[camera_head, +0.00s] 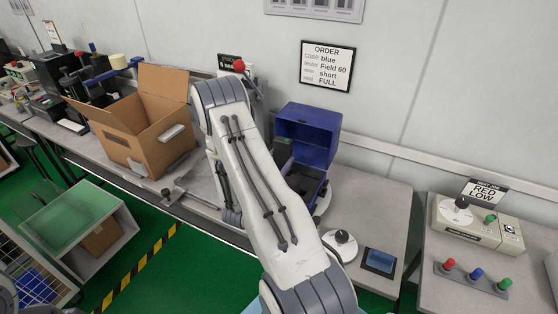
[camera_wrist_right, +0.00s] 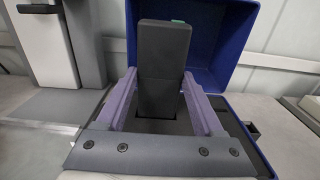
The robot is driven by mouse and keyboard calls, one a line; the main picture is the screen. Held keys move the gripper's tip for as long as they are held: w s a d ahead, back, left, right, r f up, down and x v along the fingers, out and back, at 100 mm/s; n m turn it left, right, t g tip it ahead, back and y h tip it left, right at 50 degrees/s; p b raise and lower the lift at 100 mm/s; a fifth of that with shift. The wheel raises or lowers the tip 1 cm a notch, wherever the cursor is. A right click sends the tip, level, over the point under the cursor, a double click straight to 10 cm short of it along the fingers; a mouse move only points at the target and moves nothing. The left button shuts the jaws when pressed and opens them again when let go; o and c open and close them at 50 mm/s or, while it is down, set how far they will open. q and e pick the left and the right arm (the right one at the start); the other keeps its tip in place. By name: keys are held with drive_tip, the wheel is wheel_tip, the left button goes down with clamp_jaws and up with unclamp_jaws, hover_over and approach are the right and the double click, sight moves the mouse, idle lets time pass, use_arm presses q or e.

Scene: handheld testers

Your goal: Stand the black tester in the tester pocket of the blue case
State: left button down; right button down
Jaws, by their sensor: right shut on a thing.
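The blue case (camera_head: 318,132) stands open on the bench right of my right arm, its lid raised at the back. The lid also shows behind the tester in the right wrist view (camera_wrist_right: 226,45). My right gripper (camera_wrist_right: 160,76) is over the case, with its two purple fingers shut on the black tester (camera_wrist_right: 164,50). The tester is upright. Its lower end is at the dark inside of the case, and I cannot tell whether it is in the pocket or just above it. In the head view my arm hides most of the right gripper. My left gripper is not in view.
An open cardboard box (camera_head: 150,125) stands left of my arm. Right of the case are a round white device (camera_head: 340,246) and a small blue-screened unit (camera_head: 380,262). An order sign (camera_head: 327,66) reads blue, Field 60, short, FULL. Another bench is at far right.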

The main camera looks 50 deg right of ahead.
sight(281, 165)
drive_tip(key=shift+f+b, duration=1.2)
drive_tip(key=shift+f, duration=0.3)
unclamp_jaws()
drive_tip(key=b+v, duration=0.1)
drive_tip(key=v, duration=0.9)
drive_tip(key=shift+a, duration=0.2)
drive_tip(key=shift+r, duration=0.1)
